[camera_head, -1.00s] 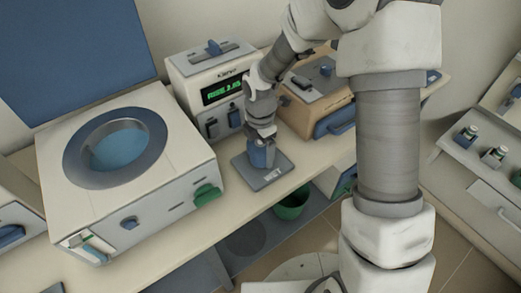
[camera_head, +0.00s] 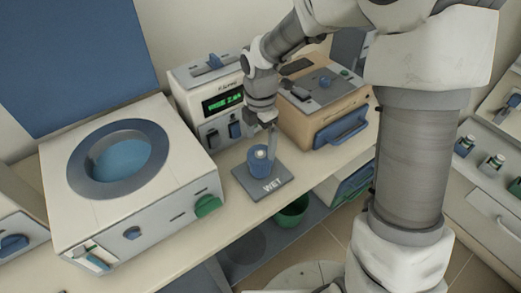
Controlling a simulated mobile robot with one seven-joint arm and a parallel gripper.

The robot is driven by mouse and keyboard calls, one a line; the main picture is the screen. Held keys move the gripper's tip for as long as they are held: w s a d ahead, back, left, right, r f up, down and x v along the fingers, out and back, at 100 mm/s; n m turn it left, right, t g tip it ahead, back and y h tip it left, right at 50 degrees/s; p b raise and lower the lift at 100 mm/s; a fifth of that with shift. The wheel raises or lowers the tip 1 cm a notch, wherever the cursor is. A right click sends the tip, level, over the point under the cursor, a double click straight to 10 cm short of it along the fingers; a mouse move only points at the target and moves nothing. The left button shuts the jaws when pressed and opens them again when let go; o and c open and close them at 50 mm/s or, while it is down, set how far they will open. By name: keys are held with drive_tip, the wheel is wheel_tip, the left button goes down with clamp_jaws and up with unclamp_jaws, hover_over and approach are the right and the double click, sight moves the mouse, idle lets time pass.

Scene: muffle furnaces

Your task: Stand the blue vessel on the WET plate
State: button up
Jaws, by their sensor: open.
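The blue vessel (camera_head: 259,161) stands upright on the dark grey WET plate (camera_head: 268,191), on the bench's front part. The white WET lettering shows at the plate's front corner. My gripper (camera_head: 270,140) is just above and slightly right of the vessel, pointing down. Its jaws are open, and one finger shows beside the vessel's upper right rim. Whether that finger touches the vessel, I cannot tell. Nothing is held in the jaws.
A white device with a round blue well (camera_head: 118,160) stands left. A white unit with a green display (camera_head: 222,102) is behind the plate. A tan box with a blue handle (camera_head: 340,128) stands right. A green bowl (camera_head: 292,212) is below the bench edge.

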drive_tip(key=shift+r, duration=1.6)
drive_tip(key=s+d+r+m+t, duration=0.2)
drive_tip(key=s+d+r+m, duration=0.4)
drive_tip(key=m, duration=0.6)
drive_tip(key=s+d+r+m+t, duration=0.3)
drive_tip(key=s+d+r+m, duration=0.3)
drive_tip(key=s+r+m, duration=0.4)
drive_tip(key=shift+s+d+m+t, duration=0.2)
drive_tip(key=shift+s+m+t, duration=0.1)
drive_tip(key=shift+s+m, duration=1.1)
drive_tip(key=shift+r, duration=0.1)
wheel_tip(320, 180, up, 2)
drive_tip(key=shift+p, duration=1.2)
